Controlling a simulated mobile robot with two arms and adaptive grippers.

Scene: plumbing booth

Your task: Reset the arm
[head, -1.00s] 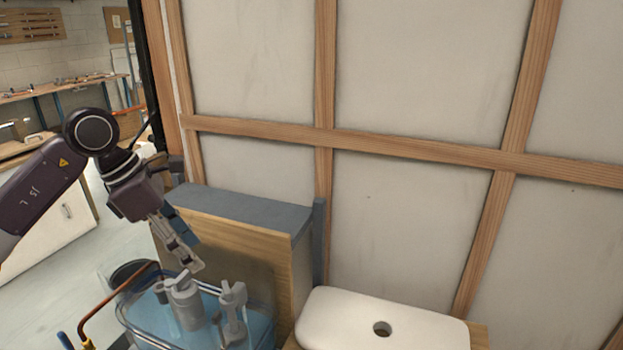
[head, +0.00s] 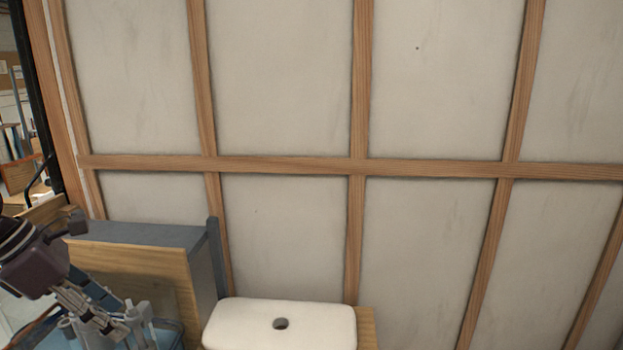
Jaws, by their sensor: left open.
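My left gripper (head: 118,328) is at the lower left of the head view, with its fingers pointing down and to the right. It is open, and I see nothing held between its fingers. It is over or in front of the blue bin (head: 168,332) that holds grey plumbing fittings (head: 140,318). I cannot tell whether the fingers touch the fittings. My right gripper is not in view.
A wooden cabinet with a grey top (head: 140,234) stands behind the bin. A wood-framed panel wall (head: 280,90) fills the background.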

